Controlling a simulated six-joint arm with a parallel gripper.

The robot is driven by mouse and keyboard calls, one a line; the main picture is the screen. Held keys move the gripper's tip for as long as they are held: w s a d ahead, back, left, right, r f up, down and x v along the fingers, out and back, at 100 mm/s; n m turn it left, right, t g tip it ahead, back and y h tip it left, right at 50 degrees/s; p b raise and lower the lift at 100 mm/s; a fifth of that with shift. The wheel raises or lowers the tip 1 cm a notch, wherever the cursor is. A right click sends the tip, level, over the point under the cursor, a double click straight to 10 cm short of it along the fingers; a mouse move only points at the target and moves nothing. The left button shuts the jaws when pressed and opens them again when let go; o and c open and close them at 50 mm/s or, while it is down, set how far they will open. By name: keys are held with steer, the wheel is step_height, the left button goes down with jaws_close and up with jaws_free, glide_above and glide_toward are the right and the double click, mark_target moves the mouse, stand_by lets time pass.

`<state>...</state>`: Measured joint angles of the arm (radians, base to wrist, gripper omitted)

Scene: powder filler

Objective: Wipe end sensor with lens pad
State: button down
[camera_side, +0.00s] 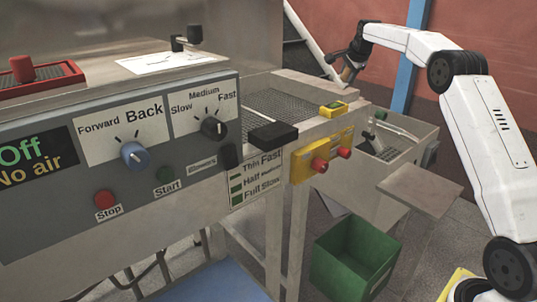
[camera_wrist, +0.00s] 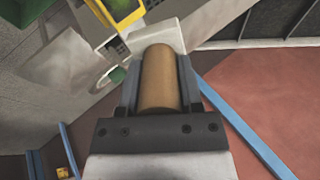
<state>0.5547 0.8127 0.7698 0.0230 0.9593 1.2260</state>
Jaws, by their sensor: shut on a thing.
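My gripper (camera_side: 351,66) is at the upper right in the side view, above and behind the far end of the machine. In the wrist view its two dark fingers (camera_wrist: 157,62) are shut on a tan cylinder (camera_wrist: 158,85), which may be the lens pad's handle. Its brown side also shows small in the side view (camera_side: 347,74). A pale block lies beyond the cylinder's end in the wrist view; I cannot tell whether they touch. A small yellow unit (camera_side: 333,109), possibly the end sensor, sits on the machine's end rail, apart from my gripper.
A yellow box with red buttons (camera_side: 322,158) hangs on the machine's end. A black block (camera_side: 273,136) sits by the mesh belt (camera_side: 285,105). A grey bin (camera_side: 400,135) and a green crate (camera_side: 353,262) stand below. A blue post (camera_side: 408,65) rises behind my arm.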

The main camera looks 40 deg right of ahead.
steer(key=shift+f, duration=2.65)
steer(key=shift+f, duration=0.15)
steer(key=shift+a, duration=0.1)
steer(key=shift+a, duration=1.75)
steer(key=shift+a, duration=1.8)
steer(key=shift+d, duration=0.15)
